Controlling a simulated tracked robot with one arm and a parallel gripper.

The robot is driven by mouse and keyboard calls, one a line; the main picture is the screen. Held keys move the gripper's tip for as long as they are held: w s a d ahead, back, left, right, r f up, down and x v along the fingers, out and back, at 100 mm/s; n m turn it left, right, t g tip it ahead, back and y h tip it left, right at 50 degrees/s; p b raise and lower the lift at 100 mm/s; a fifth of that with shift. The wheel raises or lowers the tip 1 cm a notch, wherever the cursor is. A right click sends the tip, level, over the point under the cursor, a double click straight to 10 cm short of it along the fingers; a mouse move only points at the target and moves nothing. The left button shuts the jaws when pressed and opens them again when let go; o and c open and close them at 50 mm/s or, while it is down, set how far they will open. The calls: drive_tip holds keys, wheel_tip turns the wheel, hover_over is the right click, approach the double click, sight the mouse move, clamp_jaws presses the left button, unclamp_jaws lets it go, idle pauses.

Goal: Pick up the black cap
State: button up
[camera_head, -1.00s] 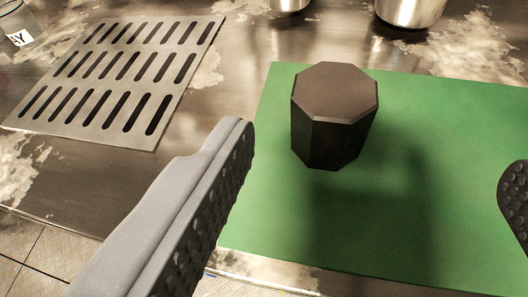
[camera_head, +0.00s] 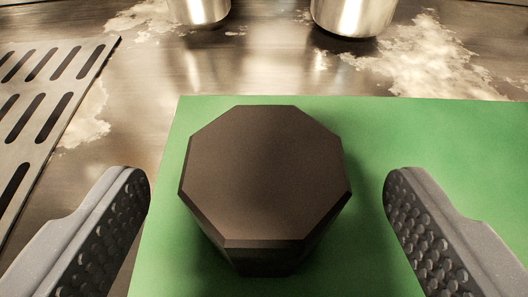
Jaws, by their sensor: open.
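The black cap (camera_head: 265,175) is an octagonal block with a flat top. It stands upright on the green mat (camera_head: 430,130), near the mat's left edge. My gripper (camera_head: 266,200) is open, with one grey studded finger on each side of the cap. Both fingers are apart from the cap, with a gap on each side. The gap on the left looks about as wide as the one on the right. The cap's lower sides are mostly hidden under its top face.
A slotted metal plate (camera_head: 62,68) lies to the left on the worn metal counter (camera_head: 260,65). Two shiny metal vessels, one at the back left (camera_head: 198,10) and one at the back middle (camera_head: 352,14), stand behind the mat. The mat to the right is clear.

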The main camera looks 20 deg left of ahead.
sight(265, 172)
drive_tip(key=shift+b+x, duration=0.75)
drive_tip(key=shift+x, duration=1.85)
drive_tip(key=c, duration=1.1)
